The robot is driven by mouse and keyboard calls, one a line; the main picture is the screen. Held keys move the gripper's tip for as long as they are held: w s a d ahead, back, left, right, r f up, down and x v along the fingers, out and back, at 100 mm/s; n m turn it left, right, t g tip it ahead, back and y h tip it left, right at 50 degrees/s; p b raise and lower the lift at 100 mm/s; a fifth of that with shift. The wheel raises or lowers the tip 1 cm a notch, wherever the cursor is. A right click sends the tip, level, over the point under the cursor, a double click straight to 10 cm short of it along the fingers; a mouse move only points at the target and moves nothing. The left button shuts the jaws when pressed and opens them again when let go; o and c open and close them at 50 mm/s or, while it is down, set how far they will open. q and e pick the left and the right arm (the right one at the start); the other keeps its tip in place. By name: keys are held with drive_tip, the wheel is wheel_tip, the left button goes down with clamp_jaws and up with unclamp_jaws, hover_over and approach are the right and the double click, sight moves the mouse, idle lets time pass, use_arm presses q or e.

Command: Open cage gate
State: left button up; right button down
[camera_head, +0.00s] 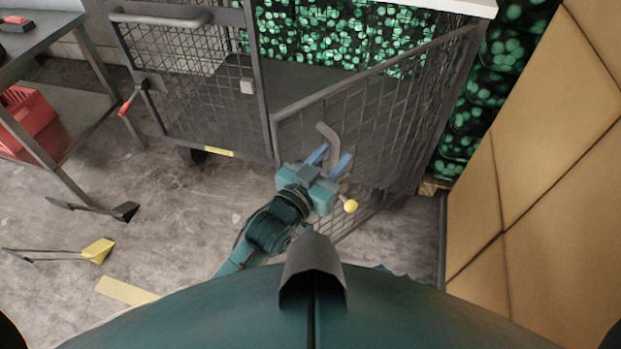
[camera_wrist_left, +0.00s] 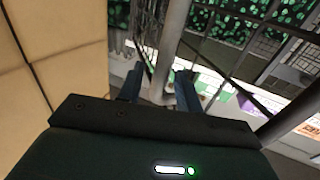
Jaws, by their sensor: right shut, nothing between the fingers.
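The cage gate (camera_head: 400,95) is a grey mesh panel in the head view. It stands at an angle to the cage front, its near edge toward me. A bent grey-brown handle (camera_head: 333,143) sticks out on its near side. My left gripper (camera_head: 331,160) is at this handle, its two blue fingers on either side of the bar. In the left wrist view, the handle bar (camera_wrist_left: 172,45) runs between the fingers. I cannot tell whether both fingers press on it. My right gripper is not in view.
The cage's other front panel (camera_head: 185,75) has a latch with a red grip (camera_head: 130,102). Tan padded panels (camera_head: 545,190) close off the right. A steel table with a red crate (camera_head: 32,122) stands left. A yellow-ended tool (camera_head: 98,250) lies on the floor.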

use_arm(q)
drive_tip(key=v, duration=1.1)
drive_tip(key=shift+s+b, duration=0.15)
drive_tip(key=shift+b, duration=0.15)
drive_tip(key=shift+a, duration=0.1)
